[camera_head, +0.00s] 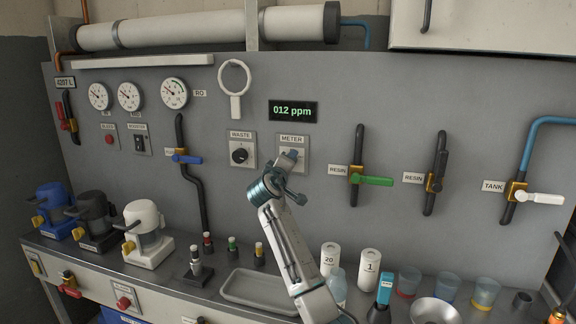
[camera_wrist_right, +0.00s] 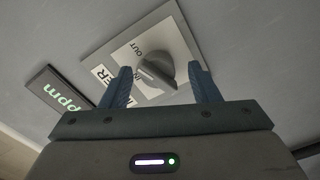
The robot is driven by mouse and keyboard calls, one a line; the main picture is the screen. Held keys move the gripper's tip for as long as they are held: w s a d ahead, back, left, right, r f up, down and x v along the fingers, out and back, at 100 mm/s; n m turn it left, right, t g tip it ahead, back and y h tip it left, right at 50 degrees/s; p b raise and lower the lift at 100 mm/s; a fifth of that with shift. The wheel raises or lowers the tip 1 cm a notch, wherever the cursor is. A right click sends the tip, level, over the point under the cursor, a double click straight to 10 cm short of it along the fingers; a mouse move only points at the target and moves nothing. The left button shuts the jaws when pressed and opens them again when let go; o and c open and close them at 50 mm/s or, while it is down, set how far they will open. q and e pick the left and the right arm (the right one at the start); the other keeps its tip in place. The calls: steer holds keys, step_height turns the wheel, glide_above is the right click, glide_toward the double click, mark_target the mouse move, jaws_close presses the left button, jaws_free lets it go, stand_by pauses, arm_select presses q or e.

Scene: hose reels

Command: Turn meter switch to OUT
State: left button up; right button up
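The METER switch is a dark grey knob (camera_wrist_right: 156,72) on a pale square plate (camera_wrist_right: 165,30) marked IN and OUT. In the head view its plate (camera_head: 303,141) is partly covered by my right gripper (camera_head: 289,160). In the right wrist view my right gripper (camera_wrist_right: 160,68) is open, with one blue-grey finger on each side of the knob. Gaps show between the fingers and the knob. I cannot tell for sure which label the knob points to. My left gripper is not in view.
The WASTE knob (camera_head: 240,155) is just left of the METER plate. The display (camera_head: 293,111) above reads 012 ppm. A green-handled valve (camera_head: 372,181) is to the right. Below are a grey tray (camera_head: 236,292), bottles and cups on the bench.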

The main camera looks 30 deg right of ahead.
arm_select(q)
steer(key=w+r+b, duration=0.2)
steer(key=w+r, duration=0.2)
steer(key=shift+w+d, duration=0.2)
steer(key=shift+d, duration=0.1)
arm_select(e)
steer(key=v, duration=1.1)
steer(key=shift+w, duration=0.1)
